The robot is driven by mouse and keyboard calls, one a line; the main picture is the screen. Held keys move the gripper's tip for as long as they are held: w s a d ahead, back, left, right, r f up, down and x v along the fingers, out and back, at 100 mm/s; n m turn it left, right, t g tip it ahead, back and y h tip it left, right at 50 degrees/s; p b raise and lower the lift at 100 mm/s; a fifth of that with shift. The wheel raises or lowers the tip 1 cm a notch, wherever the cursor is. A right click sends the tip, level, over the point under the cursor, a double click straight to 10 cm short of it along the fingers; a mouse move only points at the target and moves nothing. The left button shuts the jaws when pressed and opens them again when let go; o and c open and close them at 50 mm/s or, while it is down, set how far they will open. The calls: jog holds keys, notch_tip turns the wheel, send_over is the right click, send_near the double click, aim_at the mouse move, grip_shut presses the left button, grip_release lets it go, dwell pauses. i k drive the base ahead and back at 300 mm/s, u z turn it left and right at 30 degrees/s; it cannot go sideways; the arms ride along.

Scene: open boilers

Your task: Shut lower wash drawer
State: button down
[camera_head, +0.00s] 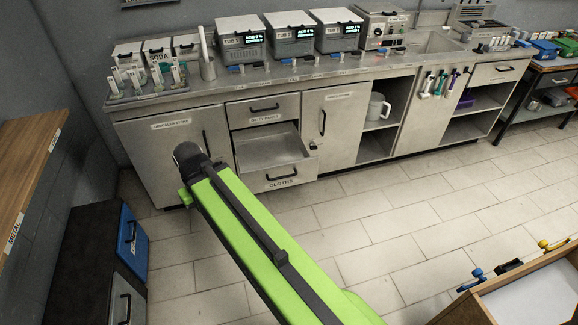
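The lower drawer (279,178), labelled CLOTHS, stands pulled out of the metal counter. Its tray looks empty, and a dark bar handle is on its front. The drawer above it (262,108) is shut, with its own handle and a label below. My green arm reaches up from the bottom of the picture, and its dark far joint is just left of the open drawer, in front of the left cabinet door. My gripper's fingers do not show. I cannot tell whether any part of my arm touches the drawer.
A cabinet door (333,125) stands right of the drawers, beside open shelves holding a pale jug (378,107). Tub units (291,36) line the counter top. A wooden bench (23,150) is at left, a wooden-edged tray (520,290) at lower right. The tiled floor (400,220) between is clear.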

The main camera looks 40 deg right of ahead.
aim_at(273, 157)
jog(key=z, duration=0.05)
jog(key=i, duration=1)
jog(key=u, duration=0.05)
